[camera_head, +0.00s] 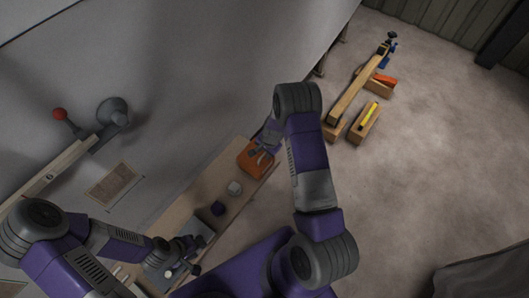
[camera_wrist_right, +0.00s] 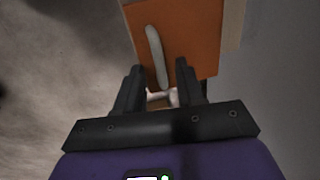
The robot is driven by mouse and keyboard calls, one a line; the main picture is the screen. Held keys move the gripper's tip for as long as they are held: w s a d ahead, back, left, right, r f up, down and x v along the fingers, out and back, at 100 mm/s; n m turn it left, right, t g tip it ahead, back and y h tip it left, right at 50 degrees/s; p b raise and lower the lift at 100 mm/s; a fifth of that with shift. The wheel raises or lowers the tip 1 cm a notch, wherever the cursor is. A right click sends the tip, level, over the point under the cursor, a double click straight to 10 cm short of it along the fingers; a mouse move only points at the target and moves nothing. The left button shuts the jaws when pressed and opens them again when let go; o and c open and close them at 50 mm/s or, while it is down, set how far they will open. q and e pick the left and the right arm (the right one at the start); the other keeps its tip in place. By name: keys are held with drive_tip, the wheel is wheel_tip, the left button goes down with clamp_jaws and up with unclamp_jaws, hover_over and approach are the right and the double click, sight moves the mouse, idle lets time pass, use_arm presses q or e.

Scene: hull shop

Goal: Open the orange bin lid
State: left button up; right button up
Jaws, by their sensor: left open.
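The orange bin (camera_head: 251,161) sits at the far end of a wooden bench in the head view. In the right wrist view its orange lid (camera_wrist_right: 193,42) fills the upper middle, with a pale grey bar handle (camera_wrist_right: 154,48) on it. My right gripper (camera_head: 266,148) is at the bin in the head view. In the right wrist view its two dark fingers (camera_wrist_right: 158,68) are apart, with the lower part of the handle between them and gaps at both sides. The lid looks shut, though its edges are partly hidden. My left gripper (camera_head: 192,262) is open and empty over the near bench.
The bench (camera_head: 185,199) runs along a grey wall and carries a white round item (camera_head: 234,188), a dark purple item (camera_head: 217,208) and a grey plate (camera_head: 197,232). Wooden beams and blocks (camera_head: 352,100) lie on the floor at the upper right. The floor right of my right arm is clear.

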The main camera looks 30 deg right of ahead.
drive_tip(key=shift+f, duration=0.3)
clamp_jaws()
drive_tip(key=shift+w, duration=0.1)
idle(1.2)
